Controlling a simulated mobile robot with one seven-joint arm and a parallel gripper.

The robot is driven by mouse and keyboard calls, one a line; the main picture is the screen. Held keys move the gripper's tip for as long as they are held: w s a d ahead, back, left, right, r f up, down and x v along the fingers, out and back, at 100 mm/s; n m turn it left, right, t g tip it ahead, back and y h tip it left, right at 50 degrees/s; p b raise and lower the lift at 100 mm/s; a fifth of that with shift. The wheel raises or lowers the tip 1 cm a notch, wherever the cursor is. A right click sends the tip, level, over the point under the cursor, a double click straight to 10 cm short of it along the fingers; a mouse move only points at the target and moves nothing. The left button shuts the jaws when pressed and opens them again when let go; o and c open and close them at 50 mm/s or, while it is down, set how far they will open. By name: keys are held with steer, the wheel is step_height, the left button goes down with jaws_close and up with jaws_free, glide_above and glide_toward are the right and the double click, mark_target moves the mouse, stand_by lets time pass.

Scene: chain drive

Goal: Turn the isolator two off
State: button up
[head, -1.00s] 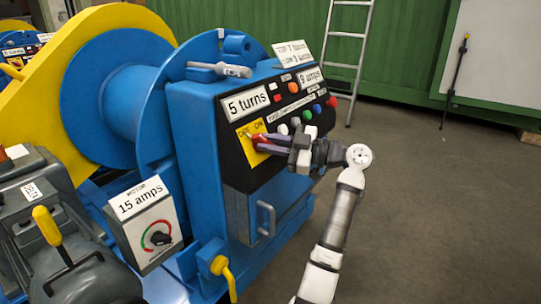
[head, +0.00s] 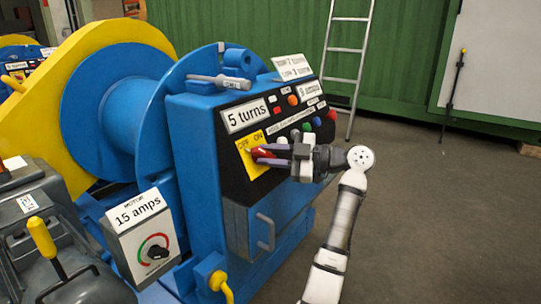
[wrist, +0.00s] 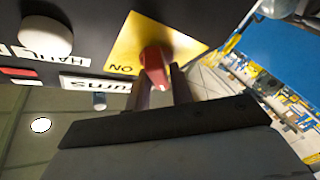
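The isolator's red handle (head: 263,153) sits on a yellow plate (head: 242,146) marked OFF and ON, on the black front panel of the blue winch. My gripper (head: 268,155) reaches in from the right, with one dark finger above the red handle and one below. The wrist view shows the red handle (wrist: 154,66) between my two closely set fingers (wrist: 161,90), which look shut on it. ON is readable there, upside down; OFF is out of sight. The fingers partly hide the handle, so I cannot tell its exact setting. No number for this isolator is readable.
Coloured buttons lie on the panel to the right, close to my gripper. A motor dial box (head: 145,231) stands lower left. A ladder (head: 345,65) leans behind; the floor at right is clear.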

steer(key=shift+o, duration=1.3)
steer(key=s+d+p, duration=0.2)
steer(key=d, duration=1.1)
steer(key=shift+s+d+p, duration=0.25)
steer(key=shift+s+p, duration=0.1)
steer(key=shift+p, duration=0.05)
